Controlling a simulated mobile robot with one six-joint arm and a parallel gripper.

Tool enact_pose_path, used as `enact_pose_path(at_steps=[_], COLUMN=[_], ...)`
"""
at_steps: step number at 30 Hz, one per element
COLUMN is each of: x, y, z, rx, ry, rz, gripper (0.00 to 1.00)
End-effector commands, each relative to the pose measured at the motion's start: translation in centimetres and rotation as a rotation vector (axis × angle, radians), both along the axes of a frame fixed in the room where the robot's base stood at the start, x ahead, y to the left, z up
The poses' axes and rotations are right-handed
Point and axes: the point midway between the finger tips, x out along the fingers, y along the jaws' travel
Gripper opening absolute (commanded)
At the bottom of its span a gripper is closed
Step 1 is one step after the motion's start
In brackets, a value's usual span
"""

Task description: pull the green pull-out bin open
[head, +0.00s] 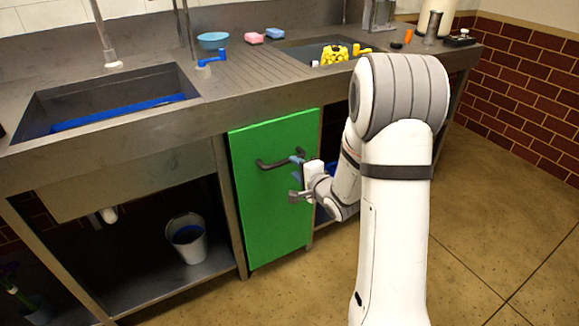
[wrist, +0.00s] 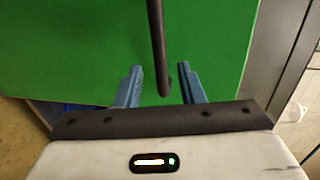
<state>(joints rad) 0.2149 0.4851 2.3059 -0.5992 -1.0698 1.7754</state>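The green pull-out bin (head: 265,205) is the green front panel under the counter in the head view; it fills most of the wrist view (wrist: 80,50). A dark bar handle (head: 272,164) runs across its upper part. In the wrist view the handle (wrist: 157,45) comes down from the top, and its end lies between the fingers. My gripper (head: 297,174) is at the right end of the handle. In the wrist view its two blue fingers (wrist: 160,85) are apart, one on each side of the handle, with gaps visible. Whether the bin stands slightly out is hard to tell.
A steel counter with a sink (head: 105,100) runs above the bin. A white bucket (head: 188,238) stands on the low shelf at left. A counter leg (head: 230,205) borders the panel's left side. The floor (head: 480,220) at right is clear.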

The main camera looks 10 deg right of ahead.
Motion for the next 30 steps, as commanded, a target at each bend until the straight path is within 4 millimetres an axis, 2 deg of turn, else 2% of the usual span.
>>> enact_pose_path(at_steps=[6,12,23,30], x=[3.4,5.5,6.0,6.0], y=[1.3,1.9,2.1,2.1], z=[-0.9,-1.3,-1.2,-1.2], rx=[-0.002,-0.003,-0.004,-0.004], ry=[-0.001,0.0,0.001,0.001], rz=[0.003,0.001,0.0,0.0], gripper=[0.35,0.35,0.34,0.15])
